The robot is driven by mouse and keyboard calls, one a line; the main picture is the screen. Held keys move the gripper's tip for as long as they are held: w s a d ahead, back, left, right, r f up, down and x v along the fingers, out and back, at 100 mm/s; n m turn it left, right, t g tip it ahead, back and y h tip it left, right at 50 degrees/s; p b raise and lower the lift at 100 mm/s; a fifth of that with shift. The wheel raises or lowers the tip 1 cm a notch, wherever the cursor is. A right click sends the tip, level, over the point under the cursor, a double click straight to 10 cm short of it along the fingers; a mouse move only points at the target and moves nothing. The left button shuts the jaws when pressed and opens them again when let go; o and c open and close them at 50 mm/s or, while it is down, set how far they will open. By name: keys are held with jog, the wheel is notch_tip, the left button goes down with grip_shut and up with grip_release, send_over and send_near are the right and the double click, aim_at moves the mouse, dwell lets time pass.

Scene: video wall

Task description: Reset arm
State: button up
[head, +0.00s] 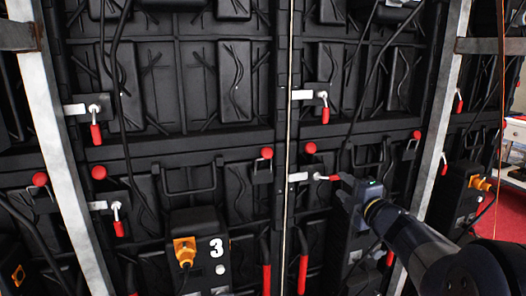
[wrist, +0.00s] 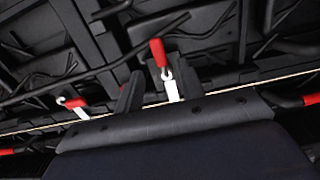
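My gripper (head: 345,186) is at the end of my arm, which reaches in from the lower right in the head view. In the wrist view my gripper (wrist: 160,90) has its two dark fingers apart, with a gap on both sides of a latch. That latch has a red handle (wrist: 158,53) and a silvery plate (wrist: 172,88). In the head view a latch with a red handle (head: 324,178), lying sideways, is close to my fingertips. Whether anything touches it is unclear.
Black video wall panels (head: 200,90) fill the view, with several red-handled latches hanging down, such as one at upper middle (head: 325,114). A metal upright (head: 62,160) stands at left and another (head: 440,110) at right. A box marked 3 (head: 205,235) sits low. Cables hang across.

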aim_at(334, 178)
jog(key=v, duration=0.4)
jog(key=b+x, duration=0.1)
jog(key=x, duration=0.9)
jog(key=shift+f, duration=0.1)
jog(key=shift+w+m+p, duration=0.15)
jog(key=shift+m+p, duration=0.2)
jog(key=shift+m, duration=0.05)
jog(key=shift+a+f+m+p, duration=0.1)
jog(key=shift+f+m+p, duration=0.15)
jog(key=shift+m, duration=0.35)
jog(key=shift+f+m+p, duration=0.15)
jog(key=shift+m+p, duration=0.05)
jog(key=shift+m, duration=0.4)
